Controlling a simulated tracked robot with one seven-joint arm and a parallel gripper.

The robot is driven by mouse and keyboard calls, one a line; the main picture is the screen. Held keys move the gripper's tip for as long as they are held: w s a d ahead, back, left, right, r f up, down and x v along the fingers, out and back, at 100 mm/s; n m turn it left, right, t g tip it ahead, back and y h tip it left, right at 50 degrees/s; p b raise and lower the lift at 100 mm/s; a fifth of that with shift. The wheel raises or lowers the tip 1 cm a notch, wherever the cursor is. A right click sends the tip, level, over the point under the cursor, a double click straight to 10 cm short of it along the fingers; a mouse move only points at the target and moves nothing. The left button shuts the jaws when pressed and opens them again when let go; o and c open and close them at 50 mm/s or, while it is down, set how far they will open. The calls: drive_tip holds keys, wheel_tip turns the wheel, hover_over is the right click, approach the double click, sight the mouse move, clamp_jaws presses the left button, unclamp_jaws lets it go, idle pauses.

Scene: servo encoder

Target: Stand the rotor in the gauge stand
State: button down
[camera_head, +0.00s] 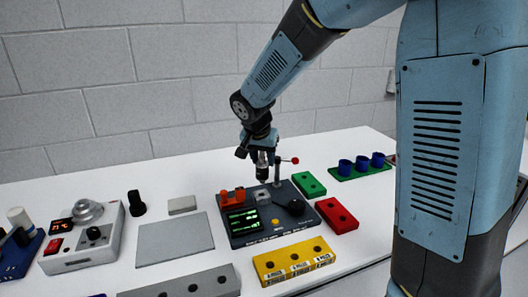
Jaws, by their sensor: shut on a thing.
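My gripper (262,153) points down above the dark console, near the middle of the picture. It is shut on the rotor (262,170), a small silver and dark cylinder that hangs about upright. The console, which I take to be the gauge stand (238,239), has a green screen, an orange part at its back left and a black knob. A light square seat (262,198) on its top lies below the rotor. The rotor looks apart from the seat, but the exact gap and alignment are hard to tell.
A thin post with a red ball (294,160) stands close to the right of my gripper. Green (308,184), red (337,215) and yellow (293,260) blocks surround the console. A grey plate (175,240) lies left. Blue cups (362,164) stand at back right.

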sight(262, 174)
wheel_tip(262, 174, down, 2)
drive_tip(key=shift+a+f, duration=0.1)
drive_tip(key=shift+f, duration=0.05)
drive_tip(key=shift+s+f, duration=0.15)
idle(0.7)
drive_tip(key=shift+f, duration=1.6)
idle(0.8)
drive_tip(key=shift+c, duration=1.1)
unclamp_jaws()
drive_tip(key=shift+r, duration=3.2)
